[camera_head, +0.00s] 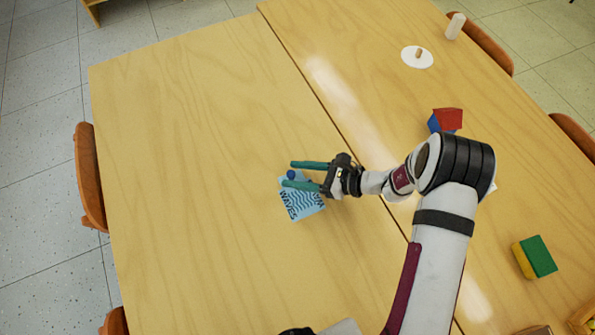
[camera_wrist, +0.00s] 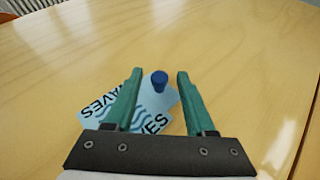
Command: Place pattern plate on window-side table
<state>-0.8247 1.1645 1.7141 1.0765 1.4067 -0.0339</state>
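The pattern plate (camera_head: 303,205) is light blue with dark wavy lines and the word WAVES. It lies on the left table (camera_head: 190,120), near the seam between the two tables, and also shows in the wrist view (camera_wrist: 97,112). A dark blue knob (camera_wrist: 159,82) stands up from its far part. My gripper (camera_head: 288,174) has teal fingers spread over the plate. In the wrist view, the knob is between the fingertips (camera_wrist: 159,74) with a gap on each side. My fingers and palm hide part of the plate.
The right table (camera_head: 375,110) holds a white disc with a wooden knob (camera_head: 417,57), a white cylinder (camera_head: 456,27), a red and blue block (camera_head: 447,120) and a green and yellow block (camera_head: 535,257). Most of the left table is bare. An orange chair (camera_head: 89,180) stands at its left edge.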

